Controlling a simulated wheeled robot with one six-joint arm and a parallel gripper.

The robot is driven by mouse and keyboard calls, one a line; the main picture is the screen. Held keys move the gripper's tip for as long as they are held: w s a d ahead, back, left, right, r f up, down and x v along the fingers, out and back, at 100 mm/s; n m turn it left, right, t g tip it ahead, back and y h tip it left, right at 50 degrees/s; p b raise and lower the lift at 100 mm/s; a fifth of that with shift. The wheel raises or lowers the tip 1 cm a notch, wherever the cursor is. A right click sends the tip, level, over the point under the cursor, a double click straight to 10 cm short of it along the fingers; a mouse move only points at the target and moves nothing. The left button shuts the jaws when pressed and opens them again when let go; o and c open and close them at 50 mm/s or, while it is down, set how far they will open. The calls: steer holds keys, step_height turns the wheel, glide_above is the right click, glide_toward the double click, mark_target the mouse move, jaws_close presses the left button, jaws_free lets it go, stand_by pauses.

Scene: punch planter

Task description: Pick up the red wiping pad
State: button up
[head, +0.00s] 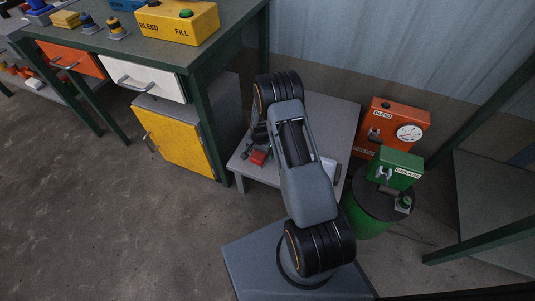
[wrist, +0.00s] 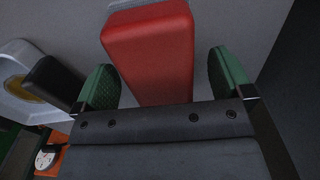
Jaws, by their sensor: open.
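The red wiping pad (wrist: 150,45) is a red block with rounded edges in the upper middle of the wrist view. In the head view the pad (head: 258,157) lies on a low grey table, partly hidden by my arm. My gripper (wrist: 165,78) is open, with one green fingertip to the left of the pad and one to the right. The near end of the pad reaches between the fingertips, with gaps on both sides. I cannot tell the height of the fingertips over the table. Nothing is held.
The low table (head: 342,125) stands beside a workbench (head: 228,15) with a yellow cabinet (head: 178,140). An orange box with a gauge (head: 408,132) and a green drum (head: 368,222) stand to the right. In the wrist view, a white object (wrist: 22,100) lies left of the gripper.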

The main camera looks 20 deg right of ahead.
steer(key=shift+f, duration=0.7)
steer(key=shift+r, duration=0.1)
steer(key=c, duration=1)
steer(key=shift+c, duration=0.2)
steer(key=shift+r, duration=0.1)
steer(key=shift+r+p, duration=0.4)
steer(key=shift+r, duration=0.2)
steer(key=s+r+p, duration=0.6)
steer(key=s+r, duration=0.5)
steer(key=s, duration=0.3)
steer(key=shift+a+r, duration=0.25)
steer(key=shift+r, duration=0.05)
